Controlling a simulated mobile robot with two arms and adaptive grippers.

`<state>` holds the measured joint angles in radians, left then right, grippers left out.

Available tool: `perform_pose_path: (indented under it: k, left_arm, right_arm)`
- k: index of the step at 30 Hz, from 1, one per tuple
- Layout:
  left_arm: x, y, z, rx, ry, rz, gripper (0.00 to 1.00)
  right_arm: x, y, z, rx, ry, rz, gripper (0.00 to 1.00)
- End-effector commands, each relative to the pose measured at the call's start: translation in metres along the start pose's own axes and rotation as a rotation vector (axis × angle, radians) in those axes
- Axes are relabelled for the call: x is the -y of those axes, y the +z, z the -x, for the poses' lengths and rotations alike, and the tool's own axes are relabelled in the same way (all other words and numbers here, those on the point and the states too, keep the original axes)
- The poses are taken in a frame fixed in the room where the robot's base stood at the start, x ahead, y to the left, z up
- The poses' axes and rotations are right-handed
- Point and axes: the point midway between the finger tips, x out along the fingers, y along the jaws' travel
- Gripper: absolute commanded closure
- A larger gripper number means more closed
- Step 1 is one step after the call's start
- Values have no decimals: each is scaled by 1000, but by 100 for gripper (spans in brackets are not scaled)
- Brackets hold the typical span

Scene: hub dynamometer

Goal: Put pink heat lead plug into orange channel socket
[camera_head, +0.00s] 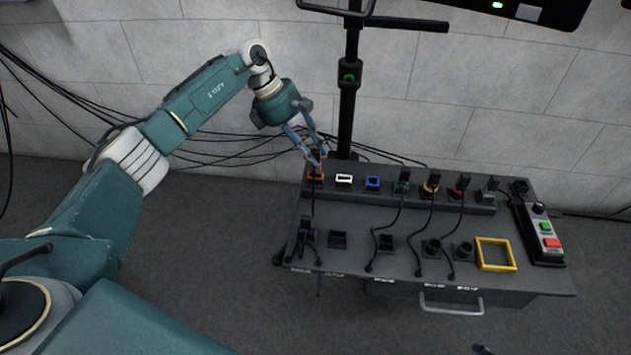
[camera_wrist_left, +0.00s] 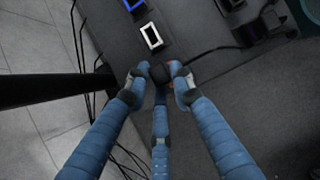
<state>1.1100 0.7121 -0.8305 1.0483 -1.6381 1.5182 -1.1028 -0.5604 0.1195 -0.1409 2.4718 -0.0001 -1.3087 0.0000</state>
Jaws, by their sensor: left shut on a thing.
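My left gripper (camera_head: 316,160) has blue fingers and is shut on a dark plug at the left end of the socket row. In the left wrist view the black plug body (camera_wrist_left: 157,73) sits between the fingertips of my left gripper (camera_wrist_left: 160,82). No pink shows clearly on it. The orange channel socket (camera_head: 316,178) is directly under the fingertips in the head view. In the left wrist view it is mostly hidden behind plug and fingers. I cannot tell whether the plug is seated in it or just above. My right gripper is not in view.
White (camera_head: 344,179) and blue (camera_head: 373,183) sockets beside it are empty. Green (camera_head: 401,187), yellow (camera_head: 431,188) and red (camera_head: 462,191) sockets hold plugs with cables. A yellow frame (camera_head: 513,255) and a button box (camera_head: 543,236) are at the right. A black pole (camera_head: 347,115) stands behind.

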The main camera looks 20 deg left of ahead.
Motion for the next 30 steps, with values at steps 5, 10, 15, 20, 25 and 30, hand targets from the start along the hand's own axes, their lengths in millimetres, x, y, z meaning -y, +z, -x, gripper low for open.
perform_pose_path:
  k: [5,10,15,20,25,30]
  left_arm:
    - [0,0,0,1,0,0,100]
    - [0,0,0,1,0,0,100]
    - [0,0,0,1,0,0,100]
    - [0,0,0,1,0,0,100]
    - [0,-1,-2,1,0,0,100]
    - [0,-2,-3,1,0,0,100]
  right_arm:
    - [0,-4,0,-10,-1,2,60]
    - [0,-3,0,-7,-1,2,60]
    - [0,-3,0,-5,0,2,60]
    - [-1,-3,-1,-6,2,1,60]
    - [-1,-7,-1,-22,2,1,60]
    - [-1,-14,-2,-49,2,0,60]
